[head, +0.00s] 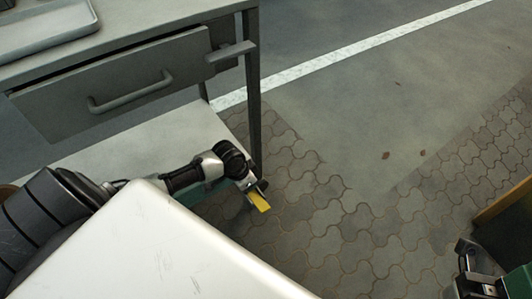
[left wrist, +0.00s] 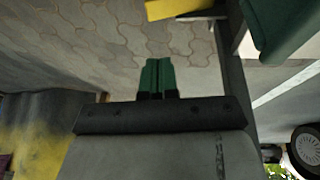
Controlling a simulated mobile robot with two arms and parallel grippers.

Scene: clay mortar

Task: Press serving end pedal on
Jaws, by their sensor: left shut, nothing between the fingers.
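A yellow pedal (head: 259,201) shows low by the near leg of the grey bench, just beyond the end of my left arm. A yellow bar on a grey strip also shows at the top edge of the left wrist view (left wrist: 180,8). My left gripper (head: 252,184) is beside the pedal in the head view, partly hidden by its own wrist. In the left wrist view its green fingers (left wrist: 158,64) are together and empty, apart from the yellow bar, over paving. My right gripper (head: 468,260) is at the lower right edge; its fingers are unclear.
The grey bench has a drawer (head: 120,88) with a handle, a tray (head: 45,30) on top and a pale lower shelf (head: 130,145). Its leg (head: 252,90) stands close to my left wrist. A brown edge (head: 505,205) lies at right. The paving (head: 350,230) between is clear.

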